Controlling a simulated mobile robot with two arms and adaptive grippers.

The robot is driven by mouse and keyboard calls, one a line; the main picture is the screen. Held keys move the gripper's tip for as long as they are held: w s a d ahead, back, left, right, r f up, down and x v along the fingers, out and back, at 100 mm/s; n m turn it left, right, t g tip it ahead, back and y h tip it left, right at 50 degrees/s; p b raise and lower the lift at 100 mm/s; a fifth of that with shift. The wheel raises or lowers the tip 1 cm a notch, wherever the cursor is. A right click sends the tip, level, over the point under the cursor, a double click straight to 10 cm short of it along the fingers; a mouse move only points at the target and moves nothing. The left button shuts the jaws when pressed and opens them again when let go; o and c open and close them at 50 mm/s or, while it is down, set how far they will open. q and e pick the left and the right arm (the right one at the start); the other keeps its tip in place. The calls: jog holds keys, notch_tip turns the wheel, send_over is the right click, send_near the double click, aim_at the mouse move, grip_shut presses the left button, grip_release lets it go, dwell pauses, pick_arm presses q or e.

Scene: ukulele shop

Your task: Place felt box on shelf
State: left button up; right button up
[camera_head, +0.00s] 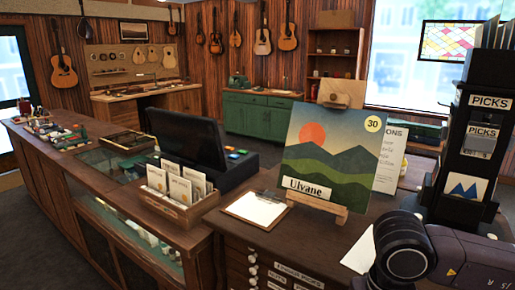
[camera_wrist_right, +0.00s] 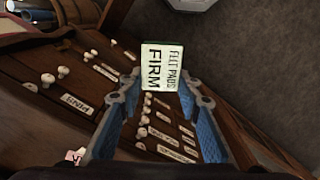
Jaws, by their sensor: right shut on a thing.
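The felt box (camera_wrist_right: 161,68) is a small pale box with a dark edge, lettered "FELT PADS FIRM", in the right wrist view. My right gripper (camera_wrist_right: 160,82) is shut on it, with one blue-padded finger on each side. The box is held in front of a wooden drawer cabinet; I cannot tell how far from it. In the head view the box is not visible, and only part of my right arm shows at the lower right. A wooden shelf unit (camera_head: 334,42) with several small things on it stands at the back wall. My left gripper is in neither view.
The drawer cabinet (camera_wrist_right: 60,103) has white knobs and labels. On the counter are a picture on an easel (camera_head: 325,152), a clipboard (camera_head: 256,208), a card box (camera_head: 178,210) and a black register (camera_head: 188,135). A dark picks rack (camera_head: 470,135) stands at right. Grey floor (camera_wrist_right: 265,60) lies beside the cabinet.

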jog(key=shift+s+f, duration=0.45)
jog(key=shift+s, duration=0.4)
jog(key=shift+s+f, duration=0.15)
jog(key=shift+s, duration=0.05)
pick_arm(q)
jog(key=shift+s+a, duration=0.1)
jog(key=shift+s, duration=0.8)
pick_arm(e)
jog(key=shift+w+f, duration=0.1)
jog(key=shift+w, duration=0.05)
